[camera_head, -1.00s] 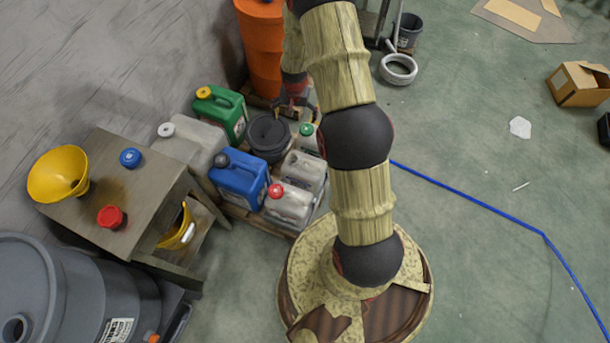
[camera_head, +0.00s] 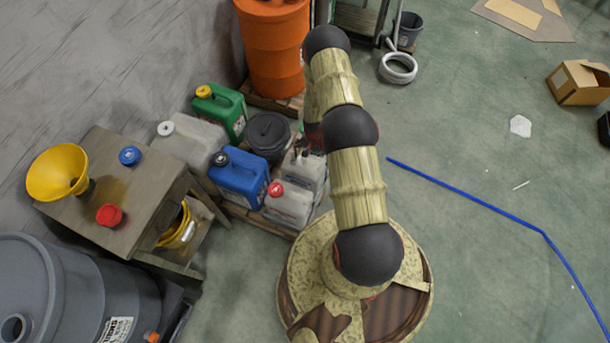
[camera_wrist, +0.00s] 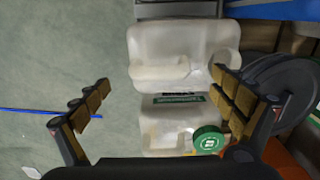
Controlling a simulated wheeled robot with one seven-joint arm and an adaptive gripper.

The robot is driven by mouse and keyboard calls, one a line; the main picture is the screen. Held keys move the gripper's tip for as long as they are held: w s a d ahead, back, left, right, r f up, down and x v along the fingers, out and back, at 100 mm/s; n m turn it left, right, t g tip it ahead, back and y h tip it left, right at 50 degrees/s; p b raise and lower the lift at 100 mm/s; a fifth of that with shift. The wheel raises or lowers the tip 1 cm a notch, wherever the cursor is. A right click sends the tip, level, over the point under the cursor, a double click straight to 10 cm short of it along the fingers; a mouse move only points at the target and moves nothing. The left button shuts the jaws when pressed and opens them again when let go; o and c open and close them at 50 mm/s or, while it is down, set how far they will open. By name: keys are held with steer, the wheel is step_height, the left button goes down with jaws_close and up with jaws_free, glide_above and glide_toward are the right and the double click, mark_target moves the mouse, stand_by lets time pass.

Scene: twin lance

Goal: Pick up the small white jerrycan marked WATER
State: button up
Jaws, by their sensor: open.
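Several whitish jerrycans stand in a group, and I cannot read WATER on any. In the wrist view, one with a green cap (camera_wrist: 175,126) is low in the middle, with a dark green label edge showing. A second whitish can (camera_wrist: 165,50) stands directly beyond it. In the head view, a whitish can with a red cap (camera_head: 288,207) is at the front, with a grey-white can (camera_head: 303,172) behind it. My gripper (camera_wrist: 160,80) is open and empty, its fingers on either side of the whitish cans. In the head view my arm hides the green-capped can and most of my gripper.
A blue jerrycan (camera_head: 238,178), a green jerrycan (camera_head: 222,110) and a black-lidded drum (camera_head: 268,134) crowd the left. An orange barrel (camera_head: 275,50) stands behind. A small table (camera_head: 140,195) is further left.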

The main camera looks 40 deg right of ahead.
mark_target(313, 161)
step_height(313, 161, down, 4)
steer(key=shift+s+r+b, duration=0.1)
steer(key=shift+b, duration=0.4)
steer(key=shift+c, duration=1.1)
steer(key=c, duration=1.5)
